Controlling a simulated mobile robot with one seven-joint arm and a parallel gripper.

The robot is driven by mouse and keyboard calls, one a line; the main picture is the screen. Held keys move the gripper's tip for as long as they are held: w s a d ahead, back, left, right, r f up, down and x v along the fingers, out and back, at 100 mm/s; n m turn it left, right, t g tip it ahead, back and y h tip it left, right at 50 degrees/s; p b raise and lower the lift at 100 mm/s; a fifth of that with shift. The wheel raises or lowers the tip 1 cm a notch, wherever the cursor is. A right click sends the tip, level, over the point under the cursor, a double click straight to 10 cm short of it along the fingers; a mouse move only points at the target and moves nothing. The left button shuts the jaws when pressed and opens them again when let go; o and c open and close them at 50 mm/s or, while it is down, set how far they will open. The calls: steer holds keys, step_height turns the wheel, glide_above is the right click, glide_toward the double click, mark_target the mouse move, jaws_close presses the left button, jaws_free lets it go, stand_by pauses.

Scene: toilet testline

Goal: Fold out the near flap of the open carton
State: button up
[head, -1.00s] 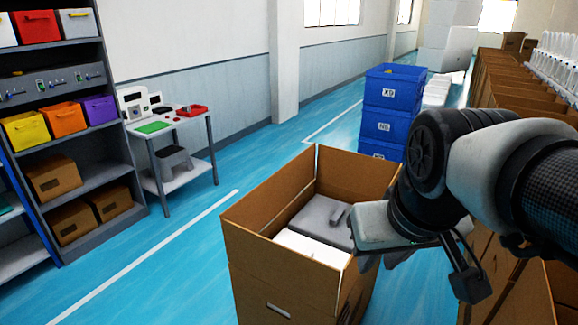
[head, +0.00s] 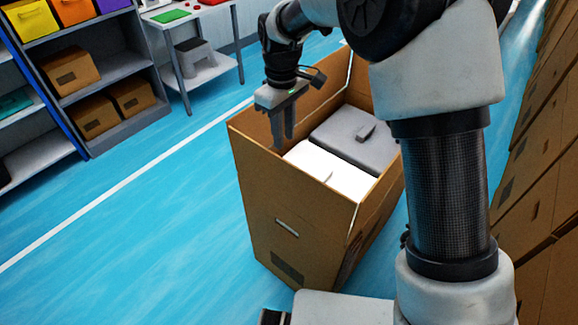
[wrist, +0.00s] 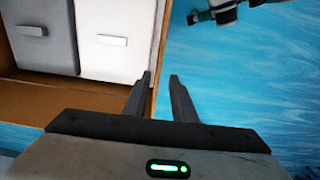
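The open carton (head: 268,215) stands on the floor with its top panels upright. Its near flap (head: 300,180) continues the near side upward, and I see no clear crease. Inside lie a white item (head: 330,170) and a grey item (head: 360,140). In the wrist view the white item (wrist: 115,40) is beside the near flap's thin edge (wrist: 158,45). My gripper (head: 284,144) points down at the carton's left end, close to the near flap's rim. In the wrist view my gripper (wrist: 161,77) is open, its fingertips apart on either side of that edge line. Contact cannot be told.
Stacked cartons (head: 545,150) line the right side. The blue floor (head: 130,220) left of the carton is clear.

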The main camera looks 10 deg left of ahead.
mark_target(286, 186)
step_height(286, 186, down, 16)
steer(key=shift+f, duration=0.15)
steer(key=shift+d, duration=0.1)
jaws_close()
steer(key=shift+w, duration=0.1)
stand_by(1.4)
